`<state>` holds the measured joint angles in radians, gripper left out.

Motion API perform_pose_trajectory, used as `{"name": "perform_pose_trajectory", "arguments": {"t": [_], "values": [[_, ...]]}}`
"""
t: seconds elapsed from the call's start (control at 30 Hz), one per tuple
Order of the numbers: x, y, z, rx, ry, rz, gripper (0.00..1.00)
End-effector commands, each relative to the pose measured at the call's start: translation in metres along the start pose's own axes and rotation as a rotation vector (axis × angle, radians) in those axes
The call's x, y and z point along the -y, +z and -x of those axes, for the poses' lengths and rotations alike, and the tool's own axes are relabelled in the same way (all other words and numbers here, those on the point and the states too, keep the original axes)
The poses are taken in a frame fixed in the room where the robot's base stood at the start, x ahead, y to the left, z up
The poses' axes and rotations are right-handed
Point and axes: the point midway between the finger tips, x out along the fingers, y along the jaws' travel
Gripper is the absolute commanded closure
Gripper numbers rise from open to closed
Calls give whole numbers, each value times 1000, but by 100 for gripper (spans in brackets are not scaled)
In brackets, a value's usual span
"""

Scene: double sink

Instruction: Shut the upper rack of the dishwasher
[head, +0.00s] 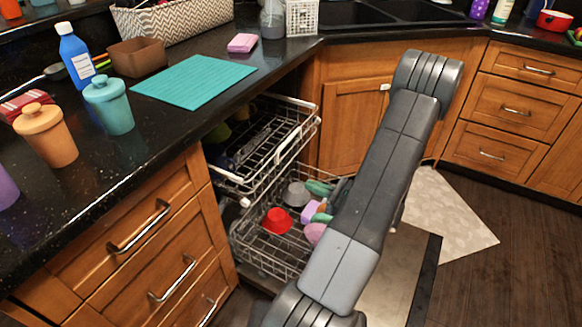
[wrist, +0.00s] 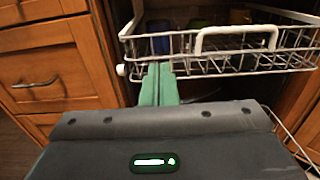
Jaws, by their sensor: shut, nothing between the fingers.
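The dishwasher's upper rack (head: 283,172) is pulled out from under the counter in the head view. In the wrist view the rack (wrist: 215,62) shows its white wire front and a pale handle (wrist: 236,38), with dark blue and yellowish cups inside. My gripper (wrist: 158,70) has its green fingers together and empty. Its tips overlap the lower front of the rack, left of the handle; I cannot tell whether they touch it. In the head view my arm covers part of the dishwasher, and I cannot clearly make out the gripper there.
The lower rack (head: 262,250) is also out, below the upper one, holding a red bowl (head: 277,220), a grey pot (head: 296,194) and other dishes. The open dishwasher door (head: 388,290) lies low to the right. Wooden drawers (head: 150,250) stand close on the left.

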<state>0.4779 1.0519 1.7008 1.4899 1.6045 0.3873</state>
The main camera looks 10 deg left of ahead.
Motion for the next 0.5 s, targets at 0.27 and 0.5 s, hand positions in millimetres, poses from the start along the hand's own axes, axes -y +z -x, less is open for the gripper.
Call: {"name": "perform_pose_trajectory", "arguments": {"t": [0.27, 0.5], "values": [[-2, -2, -40, 0, 7, 0, 100], [-1, -2, -88, -1, 6, 1, 100]]}}
